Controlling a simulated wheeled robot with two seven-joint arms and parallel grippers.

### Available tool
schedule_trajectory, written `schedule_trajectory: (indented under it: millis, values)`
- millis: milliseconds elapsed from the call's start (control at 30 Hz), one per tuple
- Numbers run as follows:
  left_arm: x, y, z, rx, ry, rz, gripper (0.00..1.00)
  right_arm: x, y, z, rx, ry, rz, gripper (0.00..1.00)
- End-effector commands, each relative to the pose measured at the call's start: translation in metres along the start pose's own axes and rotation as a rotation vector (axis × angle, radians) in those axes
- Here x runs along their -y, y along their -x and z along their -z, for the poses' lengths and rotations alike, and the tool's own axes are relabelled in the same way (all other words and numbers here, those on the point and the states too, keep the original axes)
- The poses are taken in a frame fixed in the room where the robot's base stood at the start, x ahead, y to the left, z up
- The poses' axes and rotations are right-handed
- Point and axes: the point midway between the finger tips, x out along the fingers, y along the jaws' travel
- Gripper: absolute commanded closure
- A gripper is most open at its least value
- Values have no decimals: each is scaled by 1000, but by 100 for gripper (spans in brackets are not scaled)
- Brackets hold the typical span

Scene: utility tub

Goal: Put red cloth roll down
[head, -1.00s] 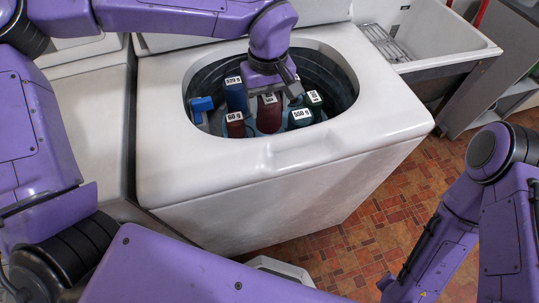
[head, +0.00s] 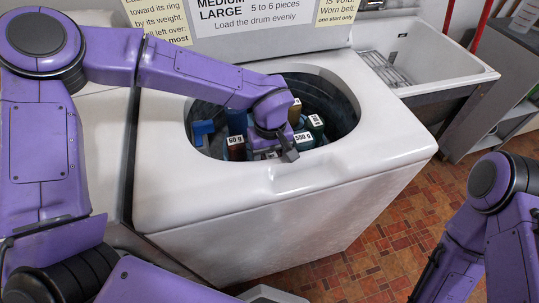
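My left gripper (head: 276,151) is over the front part of the round tub opening (head: 203,112), pointing down. Its fingers are mostly hidden, so I cannot tell whether it is open or holds anything. No clearly red roll shows; the deep red one seen earlier is hidden by the gripper and wrist, if it is still there. A dark reddish-brown roll (head: 236,152) tagged 60 g stands just left of the gripper. My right arm is at the right edge, with its gripper out of view.
In the tub are a blue piece (head: 202,130), a blue roll (head: 237,121), a brown roll (head: 295,113), a green roll (head: 316,130) and a roll tagged 550 g (head: 303,141). The white washer top (head: 378,125) is clear. A sink (head: 440,62) stands at the back right.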

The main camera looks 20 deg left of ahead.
Motion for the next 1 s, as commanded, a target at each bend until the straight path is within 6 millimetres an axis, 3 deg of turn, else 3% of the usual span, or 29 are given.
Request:
schedule_trajectory:
  millis: [367,467,800,1000]
  values:
    - [0,3,0,-1,0,-2,26,0,-2,-1,0,0,0,57]
    - [0,19,1,-1,2,-2,26,0,2,1,0,0,0,57]
    - [0,102,0,-1,2,-3,26,-1,10,4,0,0,0,57]
    - [0,122,0,0,0,-1,26,-1,11,4,0,0,0,57]
